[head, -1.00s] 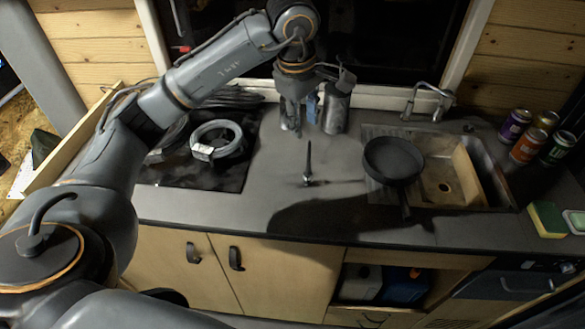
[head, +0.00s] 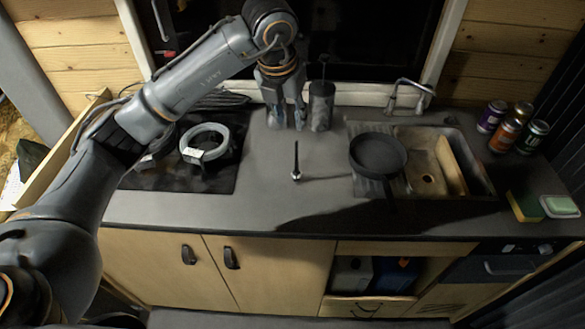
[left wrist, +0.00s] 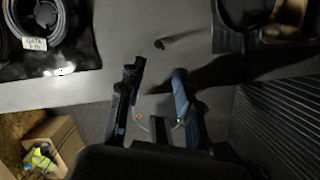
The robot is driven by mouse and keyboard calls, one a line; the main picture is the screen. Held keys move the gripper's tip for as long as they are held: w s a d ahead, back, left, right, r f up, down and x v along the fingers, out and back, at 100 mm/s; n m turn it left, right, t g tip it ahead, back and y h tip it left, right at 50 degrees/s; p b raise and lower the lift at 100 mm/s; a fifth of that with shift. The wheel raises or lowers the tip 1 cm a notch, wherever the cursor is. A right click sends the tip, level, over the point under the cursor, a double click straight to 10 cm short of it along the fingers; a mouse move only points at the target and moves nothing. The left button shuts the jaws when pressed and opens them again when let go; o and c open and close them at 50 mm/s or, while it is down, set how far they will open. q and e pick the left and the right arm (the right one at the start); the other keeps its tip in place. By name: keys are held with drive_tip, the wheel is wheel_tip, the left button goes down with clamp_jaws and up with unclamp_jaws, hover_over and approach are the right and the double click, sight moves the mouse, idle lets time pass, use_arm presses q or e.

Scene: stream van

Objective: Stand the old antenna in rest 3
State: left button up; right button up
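A thin dark rod with a small pale foot (head: 296,165), which looks like the antenna, stands on the grey counter in the head view. A short dark piece (left wrist: 178,40) beyond my fingertips in the left wrist view is probably the same rod. My left gripper (head: 285,117) points down over the back of the counter, behind and slightly left of the rod. In the left wrist view its two fingers (left wrist: 156,80) are apart with nothing between them. I cannot make out any numbered rest. My right gripper is not in view.
A dark can (head: 322,106) stands just right of my left gripper. A cable coil (head: 204,143) lies on the black hob at left. A pan (head: 378,154) rests by the sink (head: 425,180). Several drink cans (head: 506,133) and a sponge (head: 524,207) are at right. Counter around the rod is clear.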

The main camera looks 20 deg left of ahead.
sight(296, 143)
use_arm(q)
drive_tip(key=p+x, duration=0.2)
drive_tip(key=x, duration=0.3)
drive_tip(key=p+x, duration=0.3)
drive_tip(key=x, duration=0.3)
drive_tip(key=shift+d+f, duration=0.1)
drive_tip(key=shift+d, duration=0.1)
drive_tip(key=shift+f, duration=0.45)
clamp_jaws()
